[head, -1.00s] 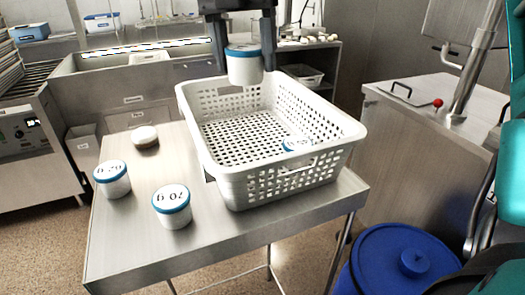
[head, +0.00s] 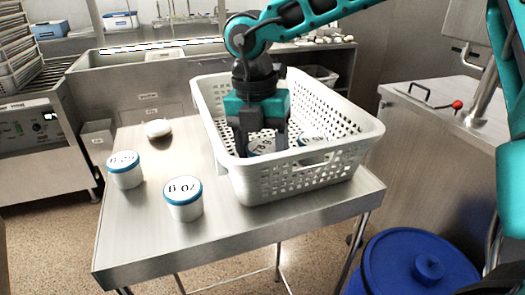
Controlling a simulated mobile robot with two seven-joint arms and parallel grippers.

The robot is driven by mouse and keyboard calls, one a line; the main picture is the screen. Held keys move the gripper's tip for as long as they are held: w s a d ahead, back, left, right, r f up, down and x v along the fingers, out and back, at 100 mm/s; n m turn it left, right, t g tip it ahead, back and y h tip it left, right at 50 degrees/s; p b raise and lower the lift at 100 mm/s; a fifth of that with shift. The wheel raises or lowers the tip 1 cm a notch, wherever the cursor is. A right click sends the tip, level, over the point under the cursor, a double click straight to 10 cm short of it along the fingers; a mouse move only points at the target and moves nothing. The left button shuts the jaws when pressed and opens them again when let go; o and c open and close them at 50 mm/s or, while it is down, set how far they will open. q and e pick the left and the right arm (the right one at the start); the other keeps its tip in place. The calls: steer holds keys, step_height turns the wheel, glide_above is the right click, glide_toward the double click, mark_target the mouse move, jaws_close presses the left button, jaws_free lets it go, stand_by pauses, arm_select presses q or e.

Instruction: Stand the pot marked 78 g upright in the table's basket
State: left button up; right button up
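My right gripper (head: 262,137) is inside the white perforated basket (head: 305,180) on the table, toward its near left part. Its fingers close on both sides of a white pot (head: 262,147) whose marked top faces me; the mark is partly hidden and looks like 78 g. The fingers and the basket's front wall hide most of this pot, so I cannot tell whether it touches the floor. Another pot (head: 312,138) with a blue rim is in the basket just to the right, partly hidden by the front wall. My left gripper is not in view.
Two white pots with blue-rimmed lids, one (head: 125,169) and a nearer one marked 70 g (head: 184,198), stand on the steel table (head: 150,245) left of the basket. A round white item (head: 158,128) lies behind them. A blue barrel (head: 425,265) stands at the lower right.

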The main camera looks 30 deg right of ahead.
mark_target(256, 146)
steer(key=shift+f+b, duration=0.45)
steer(key=shift+f, duration=0.1)
steer(key=o, duration=1.1)
steer(key=shift+r, duration=0.2)
steer(key=shift+r+p, duration=0.45)
steer(key=shift+p, duration=0.1)
steer(key=r, duration=0.7)
steer(key=w+r, duration=0.1)
steer(key=r, duration=0.3)
steer(key=shift+a+r, duration=0.2)
steer(key=shift+a, duration=0.2)
steer(key=shift+s, duration=0.1)
